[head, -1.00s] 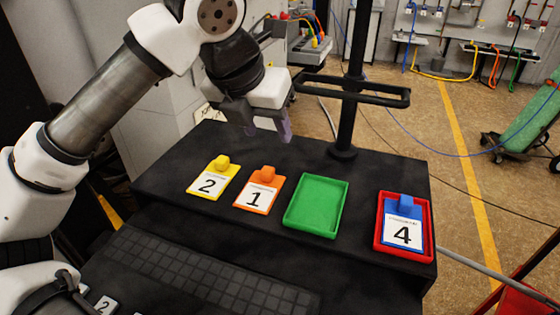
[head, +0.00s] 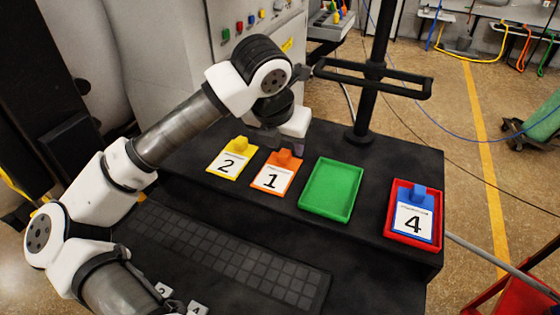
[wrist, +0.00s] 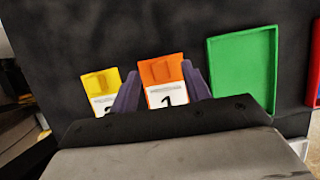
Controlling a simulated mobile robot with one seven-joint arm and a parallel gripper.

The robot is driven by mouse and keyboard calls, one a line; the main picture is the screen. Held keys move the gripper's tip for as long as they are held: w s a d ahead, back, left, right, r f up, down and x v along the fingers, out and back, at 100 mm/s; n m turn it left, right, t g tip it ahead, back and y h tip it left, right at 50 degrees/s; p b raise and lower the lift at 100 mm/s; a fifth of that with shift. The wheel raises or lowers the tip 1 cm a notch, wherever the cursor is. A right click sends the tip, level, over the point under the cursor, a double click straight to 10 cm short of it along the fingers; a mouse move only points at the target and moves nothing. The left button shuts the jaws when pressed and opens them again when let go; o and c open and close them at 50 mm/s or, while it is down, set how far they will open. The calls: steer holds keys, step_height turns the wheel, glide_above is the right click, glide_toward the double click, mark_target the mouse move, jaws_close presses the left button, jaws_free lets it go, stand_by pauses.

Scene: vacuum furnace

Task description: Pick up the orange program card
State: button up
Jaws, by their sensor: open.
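The orange program card (head: 271,180) lies flat on the black console top, marked "1", with a raised orange grip block at its far end. In the wrist view the orange card (wrist: 161,70) shows between my two fingers, its near part hidden by the gripper body. My gripper (head: 290,146) is open and empty, above and just behind the card in the head view. In the wrist view my gripper's purple fingertips (wrist: 158,84) stand on either side of the card. Whether they touch it or how high they are, I cannot tell.
A yellow card marked "2" (head: 224,165) lies close on the left. An empty green tray (head: 354,206) sits on the right. A red tray (head: 434,242) further right holds a blue card marked "4" (head: 414,222). A black post with a handle (head: 372,89) stands behind.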

steer(key=shift+p+x, duration=0.3)
steer(key=shift+x, duration=1.1)
steer(key=shift+c, duration=0.5)
jaws_close()
steer(key=shift+r, duration=0.15)
